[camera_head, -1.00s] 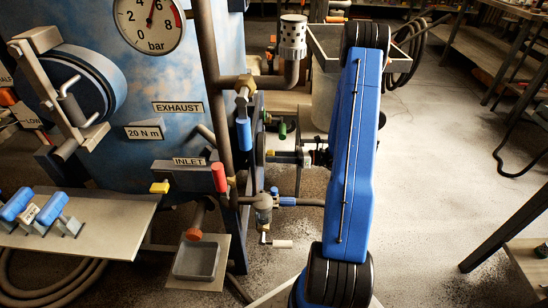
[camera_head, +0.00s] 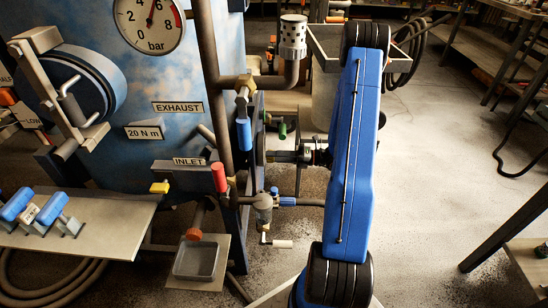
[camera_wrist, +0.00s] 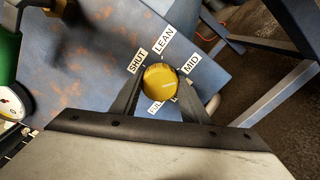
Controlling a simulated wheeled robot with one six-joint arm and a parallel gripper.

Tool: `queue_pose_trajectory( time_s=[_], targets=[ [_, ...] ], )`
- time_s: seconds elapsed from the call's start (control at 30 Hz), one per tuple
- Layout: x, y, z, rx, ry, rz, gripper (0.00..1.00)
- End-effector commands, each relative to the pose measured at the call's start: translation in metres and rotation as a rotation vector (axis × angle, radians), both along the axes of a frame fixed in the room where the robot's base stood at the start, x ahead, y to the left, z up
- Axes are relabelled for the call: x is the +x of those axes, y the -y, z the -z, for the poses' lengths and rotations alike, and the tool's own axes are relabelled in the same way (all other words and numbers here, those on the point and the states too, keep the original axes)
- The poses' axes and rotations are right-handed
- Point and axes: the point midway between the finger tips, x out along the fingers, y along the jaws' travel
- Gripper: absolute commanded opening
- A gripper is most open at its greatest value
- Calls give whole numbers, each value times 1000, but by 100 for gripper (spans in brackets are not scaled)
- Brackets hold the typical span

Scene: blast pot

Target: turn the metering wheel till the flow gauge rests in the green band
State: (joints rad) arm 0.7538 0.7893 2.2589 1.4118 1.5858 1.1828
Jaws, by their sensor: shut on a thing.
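In the wrist view a round yellow-gold knob (camera_wrist: 160,80), which looks like the metering wheel, sits between the two dark fingers of my gripper (camera_wrist: 161,90). My gripper is shut on it. Labels SHUT, LEAN and MID stand around the knob on the blue panel; a further label is partly hidden by the knob and fingers. A white dial (camera_wrist: 10,106) is cut off at the left edge; I cannot tell its reading or whether it is the flow gauge. In the head view my gripper (camera_head: 282,157) reaches left to the pot's right side; the knob is hidden there.
A bar gauge (camera_head: 148,22) is on the blue pot (camera_head: 200,100). A red-handled inlet valve (camera_head: 219,178), a blue-handled valve (camera_head: 243,133) and pipes stand left of my arm. A shelf (camera_head: 100,225) holds blue-handled tools. Floor to the right is largely clear.

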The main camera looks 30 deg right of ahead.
Motion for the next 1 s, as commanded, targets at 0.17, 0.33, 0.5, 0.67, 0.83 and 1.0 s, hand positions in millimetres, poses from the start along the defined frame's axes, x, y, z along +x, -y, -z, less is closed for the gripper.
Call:
queue_pose_trajectory(
  time_s=[0.17, 0.33, 0.5, 0.67, 0.83, 1.0],
  targets=[
    [0, 0, 1, 13, -21, 0, 19],
    [0, 0, 1, 15, -26, 1, 19],
    [0, 0, 1, 15, -25, 1, 19],
    [0, 0, 1, 15, -25, 0, 60],
    [0, 0, 0, 15, -25, 0, 60],
    [-1, 2, 0, 16, -24, 1, 60]
  ],
)
